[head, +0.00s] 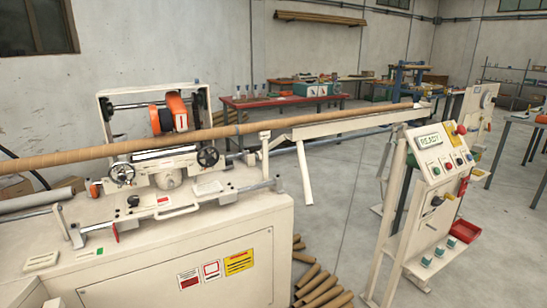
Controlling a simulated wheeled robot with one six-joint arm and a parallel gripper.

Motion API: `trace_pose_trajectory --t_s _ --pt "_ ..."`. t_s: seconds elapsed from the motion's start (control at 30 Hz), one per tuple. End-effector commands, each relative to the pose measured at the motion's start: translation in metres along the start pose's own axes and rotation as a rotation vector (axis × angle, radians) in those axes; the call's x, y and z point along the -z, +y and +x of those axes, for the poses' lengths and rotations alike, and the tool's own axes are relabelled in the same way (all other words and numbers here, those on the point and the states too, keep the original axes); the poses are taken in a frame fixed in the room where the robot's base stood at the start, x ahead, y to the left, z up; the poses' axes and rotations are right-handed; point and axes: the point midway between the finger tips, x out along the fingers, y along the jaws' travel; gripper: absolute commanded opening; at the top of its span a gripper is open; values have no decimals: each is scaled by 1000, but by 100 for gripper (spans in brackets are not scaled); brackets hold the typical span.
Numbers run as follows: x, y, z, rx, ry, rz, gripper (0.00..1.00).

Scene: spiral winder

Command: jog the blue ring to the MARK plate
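A long brown tube (310,125) runs across the spiral winder (160,235), from the left edge to the upper right. A thin dark bluish band (238,130), which looks like the blue ring, sits around the tube just right of the winding head. No plate with a readable MARK label shows. The control panel (440,155) stands at the right; its display (430,141) reads READY. It carries small coloured buttons and a red mushroom button (461,129). My gripper is not in view.
Brown tubes (322,288) lie on the floor between machine and panel. A sloping white run-out support (345,127) on legs carries the tube. A red tray (465,230) sits low on the panel stand. Open floor lies behind, before a red bench (285,101).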

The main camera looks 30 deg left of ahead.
Motion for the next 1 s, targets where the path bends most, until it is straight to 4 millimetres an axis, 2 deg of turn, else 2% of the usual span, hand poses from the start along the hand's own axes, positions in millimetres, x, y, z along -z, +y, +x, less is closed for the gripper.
trace_pose_trajectory --t_s 0.1,0.13,0.27,0.3,1.0 --pt "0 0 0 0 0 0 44" --pt "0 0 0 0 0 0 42" --pt "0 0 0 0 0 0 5" --pt "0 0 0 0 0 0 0" --pt "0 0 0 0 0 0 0"
